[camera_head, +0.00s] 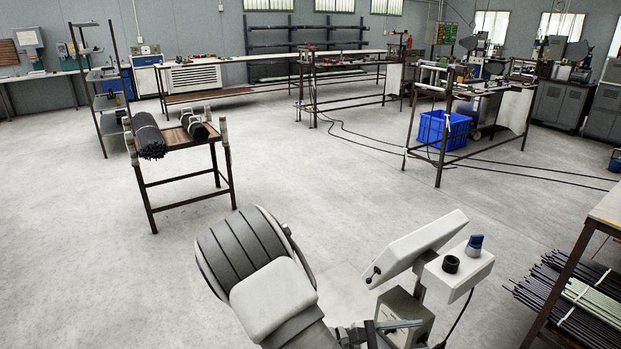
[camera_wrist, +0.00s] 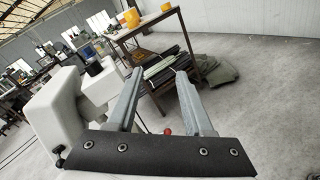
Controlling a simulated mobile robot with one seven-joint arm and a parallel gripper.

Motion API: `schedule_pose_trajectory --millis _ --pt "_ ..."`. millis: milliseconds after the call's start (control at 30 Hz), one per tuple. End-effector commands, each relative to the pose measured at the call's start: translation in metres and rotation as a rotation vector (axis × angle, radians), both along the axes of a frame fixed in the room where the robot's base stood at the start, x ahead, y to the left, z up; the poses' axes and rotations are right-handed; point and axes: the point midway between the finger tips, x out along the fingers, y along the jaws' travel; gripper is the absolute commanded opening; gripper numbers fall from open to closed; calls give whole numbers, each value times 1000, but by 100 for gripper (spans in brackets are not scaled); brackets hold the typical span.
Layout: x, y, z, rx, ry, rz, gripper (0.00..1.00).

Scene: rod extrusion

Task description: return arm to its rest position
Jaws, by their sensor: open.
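My gripper (camera_wrist: 161,74) shows in the wrist view with its two grey fingers apart. Nothing is between the fingers, and they point toward a table with rods beneath it. In the head view my arm, grey and white, rises at the bottom middle. I cannot make out the gripper clearly there.
A rack with black rod bundles (camera_head: 151,136) stands at the left. A workbench (camera_head: 606,208) with rods (camera_head: 574,302) on its lower level is at the right; a similar table (camera_wrist: 140,32) bears yellow containers. A blue crate (camera_head: 444,127) is farther back. The middle floor is clear.

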Motion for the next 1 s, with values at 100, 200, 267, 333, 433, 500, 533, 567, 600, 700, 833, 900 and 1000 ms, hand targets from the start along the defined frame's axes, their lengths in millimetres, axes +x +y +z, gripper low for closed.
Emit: schedule_pose_trajectory --millis 100,200,267,333,433,500,533,567,600,700,833,900,1000 --pt "-15 -5 16 134 -53 -116 52" --pt "-28 -7 27 244 -95 -206 52" --pt "-34 -6 34 311 -123 -255 52" --pt "-43 -6 42 388 -156 -309 52" --pt "-54 -3 53 499 -207 -382 52" --pt "-61 -1 62 577 -244 -428 52" --pt "-64 0 65 610 -260 -446 52" --pt "-66 1 69 643 -277 -465 52" --pt "-70 3 74 687 -300 -487 52" --pt "-79 8 87 796 -360 -539 52" --pt "-89 15 105 936 -446 -593 52" --pt "-94 20 115 1010 -493 -617 52" --pt "-101 26 130 1113 -565 -643 52"
